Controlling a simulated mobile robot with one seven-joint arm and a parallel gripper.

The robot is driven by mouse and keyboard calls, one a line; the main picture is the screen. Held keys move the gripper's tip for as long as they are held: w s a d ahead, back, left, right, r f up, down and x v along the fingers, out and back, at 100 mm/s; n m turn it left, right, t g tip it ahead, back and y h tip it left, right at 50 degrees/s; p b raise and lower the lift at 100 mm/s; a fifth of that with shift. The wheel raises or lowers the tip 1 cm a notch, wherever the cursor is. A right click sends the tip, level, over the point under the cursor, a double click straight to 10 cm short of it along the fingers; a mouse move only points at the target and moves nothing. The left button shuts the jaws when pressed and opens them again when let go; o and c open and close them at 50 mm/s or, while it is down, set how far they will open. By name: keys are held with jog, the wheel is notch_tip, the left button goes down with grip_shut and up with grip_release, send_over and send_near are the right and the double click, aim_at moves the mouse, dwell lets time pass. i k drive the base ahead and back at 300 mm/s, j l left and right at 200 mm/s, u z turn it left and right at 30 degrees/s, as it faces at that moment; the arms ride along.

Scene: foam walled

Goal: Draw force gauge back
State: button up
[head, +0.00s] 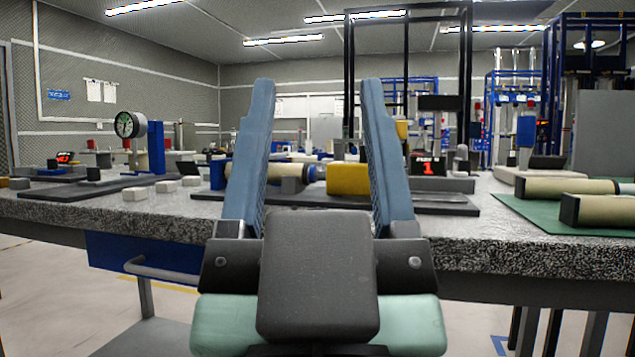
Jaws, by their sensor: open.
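My gripper (318,90) is open and empty, its two blue-grey fingers pointing up and forward at the front of the workbench (150,213). Between and beyond the fingers, a yellow block (348,179) sits on a dark base plate (445,201), in line with a cream cylinder (277,172) and a blue part at its left. A round dial gauge (128,125) with a green-and-black face stands on a post at the left, beside a blue upright block (156,148). I cannot tell for sure which of these is the force gauge. The right finger hides part of the setup behind it.
Small white blocks (135,194) lie on the left of the bench. A red-lit display (427,167) stands right of the yellow block. Cream rollers (570,187) lie on a green mat (533,212) at the right. A blue drawer with a grey handle (160,272) hangs under the bench.

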aim_at(343, 177)
jog(key=i+z, duration=0.15)
jog(key=i, duration=0.4)
jog(key=j+z, duration=0.4)
jog(key=j, duration=0.25)
jog(key=j+z, duration=0.45)
jog(key=j, duration=0.2)
